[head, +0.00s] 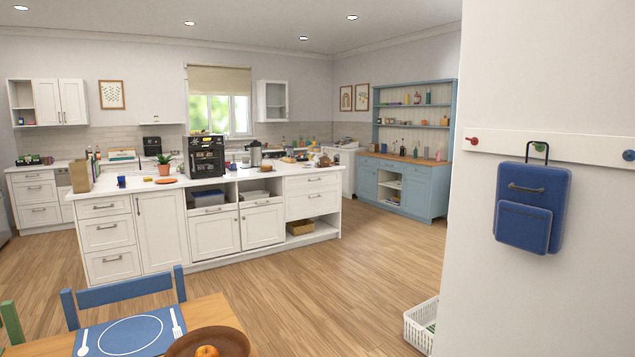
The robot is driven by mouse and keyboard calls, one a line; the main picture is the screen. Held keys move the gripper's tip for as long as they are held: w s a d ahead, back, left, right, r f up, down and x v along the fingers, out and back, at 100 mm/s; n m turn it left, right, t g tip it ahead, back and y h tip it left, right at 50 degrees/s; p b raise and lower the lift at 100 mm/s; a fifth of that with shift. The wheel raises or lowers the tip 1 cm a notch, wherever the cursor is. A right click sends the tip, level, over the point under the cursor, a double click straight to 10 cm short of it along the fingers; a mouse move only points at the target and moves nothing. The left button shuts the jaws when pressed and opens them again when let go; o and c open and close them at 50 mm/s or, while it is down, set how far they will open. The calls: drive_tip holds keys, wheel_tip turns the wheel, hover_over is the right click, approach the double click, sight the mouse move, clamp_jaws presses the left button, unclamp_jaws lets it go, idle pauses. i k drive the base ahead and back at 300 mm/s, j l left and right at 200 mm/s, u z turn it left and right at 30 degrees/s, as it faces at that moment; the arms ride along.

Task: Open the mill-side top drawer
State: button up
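A black machine (205,156) stands mid-worktop. Small items crowd the right part of the worktop; I cannot tell clearly which one is the mill. My gripper is not in view.
The wooden floor (300,285) before the island is open. A table (200,312) with a blue chair (125,290) is at the lower left. A white wall with a hanging blue bag (532,208) blocks the right. A white basket (421,326) stands on the floor beside it.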

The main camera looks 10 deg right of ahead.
sight(292, 181)
drive_tip(key=i+l+z, duration=0.4)
drive_tip(key=i+l, duration=0.4)
drive_tip(key=l, duration=0.15)
drive_tip(key=i+u, duration=0.15)
drive_tip(key=i, duration=0.25)
drive_tip(key=i+l+u, duration=0.15)
drive_tip(key=i, duration=0.3)
drive_tip(key=i+l+u, duration=0.15)
drive_tip(key=i, duration=0.25)
drive_tip(key=i+l+u, duration=0.15)
drive_tip(key=i+l, duration=0.15)
drive_tip(key=i+j+u, duration=0.1)
drive_tip(key=i, duration=1)
drive_tip(key=i+j+u, duration=0.1)
drive_tip(key=i, duration=0.95)
drive_tip(key=i+l+z, duration=0.1)
drive_tip(key=i+z, duration=0.15)
drive_tip(key=i, duration=0.5)
drive_tip(key=i+z, duration=0.2)
drive_tip(key=i, duration=0.5)
drive_tip(key=i+j+z, duration=0.25)
drive_tip(key=i, duration=0.5)
drive_tip(key=i+u, duration=0.15)
drive_tip(key=i, duration=0.55)
drive_tip(key=i+l+u, duration=0.15)
drive_tip(key=i, duration=0.5)
